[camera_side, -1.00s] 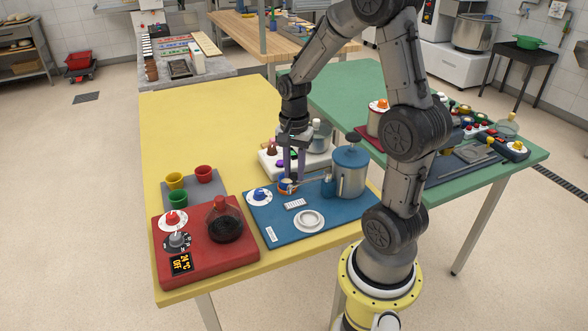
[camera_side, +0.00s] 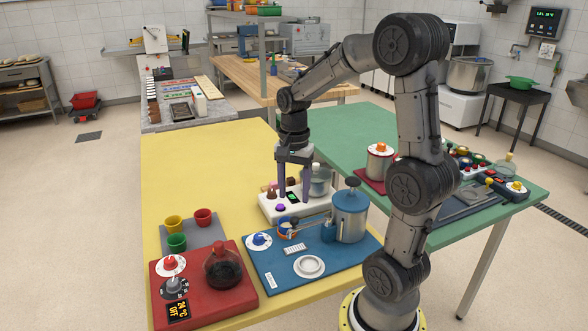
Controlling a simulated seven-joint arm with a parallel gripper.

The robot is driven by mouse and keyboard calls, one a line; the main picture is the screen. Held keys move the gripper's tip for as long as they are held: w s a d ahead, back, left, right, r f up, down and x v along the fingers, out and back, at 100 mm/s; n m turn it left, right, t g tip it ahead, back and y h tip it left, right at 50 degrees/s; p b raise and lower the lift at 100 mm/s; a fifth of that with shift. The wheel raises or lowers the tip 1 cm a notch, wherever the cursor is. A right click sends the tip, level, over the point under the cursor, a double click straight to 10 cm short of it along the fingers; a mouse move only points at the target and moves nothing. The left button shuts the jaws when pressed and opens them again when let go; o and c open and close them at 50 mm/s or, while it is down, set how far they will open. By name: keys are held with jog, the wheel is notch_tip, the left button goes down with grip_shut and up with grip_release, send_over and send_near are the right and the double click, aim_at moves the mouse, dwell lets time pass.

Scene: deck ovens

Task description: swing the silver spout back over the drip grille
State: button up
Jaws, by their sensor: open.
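The blue board (camera_side: 262,274) bears a blue boiler tank (camera_side: 350,217) with a dark lid knob. A thin silver spout (camera_side: 307,227) reaches left from the blue block beside the tank, toward a small orange and blue piece (camera_side: 286,229). A pale slotted drip grille (camera_side: 302,248) lies on the board in front of the spout; the spout's tip seems to be behind and left of it, but is too small to place exactly. My gripper (camera_side: 294,197) points down, open and empty, above and behind the spout, apart from it.
A white box (camera_side: 268,206) with a purple button stands behind the board, below my gripper. A blue-and-white dial (camera_side: 259,241) and a round white dish (camera_side: 309,267) are on the board. A red unit (camera_side: 202,284) with a flask stands left. The yellow table (camera_side: 200,160) is clear farther back.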

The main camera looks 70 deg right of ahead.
notch_tip(320, 180, up, 7)
jog(key=shift+f, duration=0.15)
dwell(0.4)
jog(key=s+a+r+n+t, duration=0.2)
jog(key=a+r+n, duration=0.25)
jog(key=a, duration=0.55)
jog(key=s+a+f+n+t, duration=0.3)
jog(key=s+a+n, duration=0.3)
jog(key=n, duration=0.7)
jog(key=shift+s+a+f+t, duration=0.3)
jog(key=shift+s+a+f, duration=0.15)
jog(key=shift+f, duration=0.3)
